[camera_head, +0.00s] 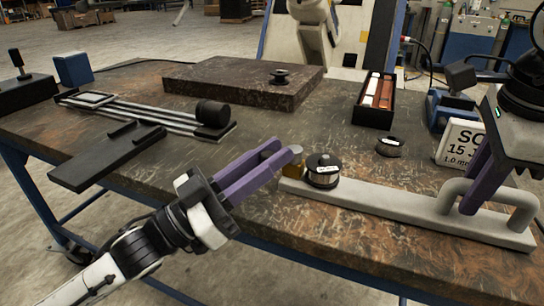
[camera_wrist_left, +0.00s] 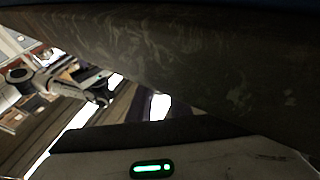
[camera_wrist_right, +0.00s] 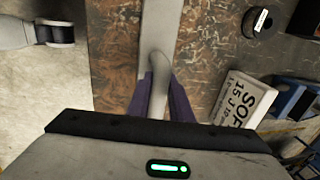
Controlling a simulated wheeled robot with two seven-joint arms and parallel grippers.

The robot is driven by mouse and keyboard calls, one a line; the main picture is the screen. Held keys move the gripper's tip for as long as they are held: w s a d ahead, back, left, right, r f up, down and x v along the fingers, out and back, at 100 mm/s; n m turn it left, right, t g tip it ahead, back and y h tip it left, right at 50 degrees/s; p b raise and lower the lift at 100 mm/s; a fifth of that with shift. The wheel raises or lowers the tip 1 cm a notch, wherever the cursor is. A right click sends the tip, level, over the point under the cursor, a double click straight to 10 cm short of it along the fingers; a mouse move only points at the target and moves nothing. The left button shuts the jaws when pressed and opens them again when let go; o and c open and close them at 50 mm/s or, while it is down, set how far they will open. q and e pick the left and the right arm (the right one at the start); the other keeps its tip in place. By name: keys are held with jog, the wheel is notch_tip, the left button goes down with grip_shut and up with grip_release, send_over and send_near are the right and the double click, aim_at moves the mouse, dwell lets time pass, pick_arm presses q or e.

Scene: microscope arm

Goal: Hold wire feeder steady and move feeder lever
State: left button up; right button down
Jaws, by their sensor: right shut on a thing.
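The wire feeder is a long pale grey bar (camera_head: 400,215) along the table's front edge. It has a raised loop handle (camera_head: 490,190) at its right end, a black labelled spool (camera_head: 323,172) and a small brass-coloured piece (camera_head: 296,155) at its left end. My right gripper (camera_head: 472,208) is shut on the handle; in the right wrist view its purple fingers (camera_wrist_right: 158,85) lie on both sides of it. My left gripper (camera_head: 284,150) has its purple fingers slightly apart, tips close to the brass piece; contact is unclear. The left wrist view is dark and shows no fingertips.
Behind the feeder lie a small black spool (camera_head: 390,146), a white label block (camera_head: 462,143) and a black box of bars (camera_head: 373,112). A dark stone slab (camera_head: 225,82) lies at the back. A rail device (camera_head: 150,112) and black plate (camera_head: 107,157) lie left.

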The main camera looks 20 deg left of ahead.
pick_arm(q)
grip_shut()
jog(key=shift+s+d+n+t+y, duration=0.15)
jog(key=shift+d+n+t+y, duration=0.1)
jog(key=shift+n+t+y, duration=0.3)
jog(key=shift+s+d+n+t+y, duration=0.1)
jog(key=shift+d+n+t+y, duration=0.35)
jog(key=shift+y, duration=0.65)
jog(key=shift+d+n+t+y, duration=0.15)
jog(key=shift+n+t+y, duration=0.4)
jog(key=shift+y, duration=0.6)
jog(key=shift+s+d+n+t+y, duration=0.1)
jog(key=shift+d+n+t+y, duration=0.2)
jog(key=shift+n+y, duration=0.6)
jog(key=shift+m, duration=0.25)
jog(key=o, duration=0.8)
grip_release()
jog(key=shift+v, duration=3.7)
